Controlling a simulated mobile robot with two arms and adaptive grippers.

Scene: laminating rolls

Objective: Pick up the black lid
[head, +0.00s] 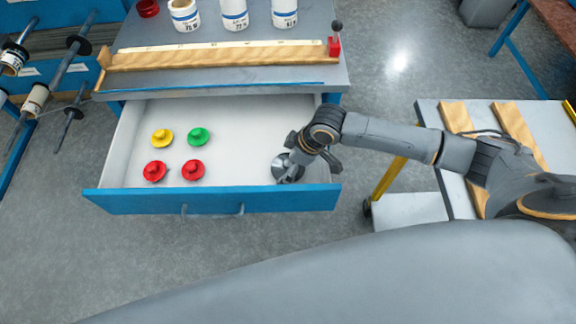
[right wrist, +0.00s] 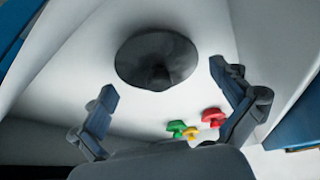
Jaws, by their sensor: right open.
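The black lid (right wrist: 156,58) is a dark round disc with a central knob, lying on the white drawer floor in the right wrist view. In the head view it shows as a dark grey disc (head: 281,165) at the drawer's right end, partly hidden by my right gripper. My right gripper (head: 289,176) is over the lid there. In the right wrist view its two fingers (right wrist: 163,81) are spread wide, one on each side of the knob and apart from the lid. My left gripper is not in view.
The open drawer (head: 235,130) has a blue front (head: 215,200). Yellow (head: 162,138), green (head: 198,136) and two red lids (head: 155,171) lie in its left half. A workbench with a wooden bar (head: 215,57) stands behind. A cart (head: 455,190) stands at right.

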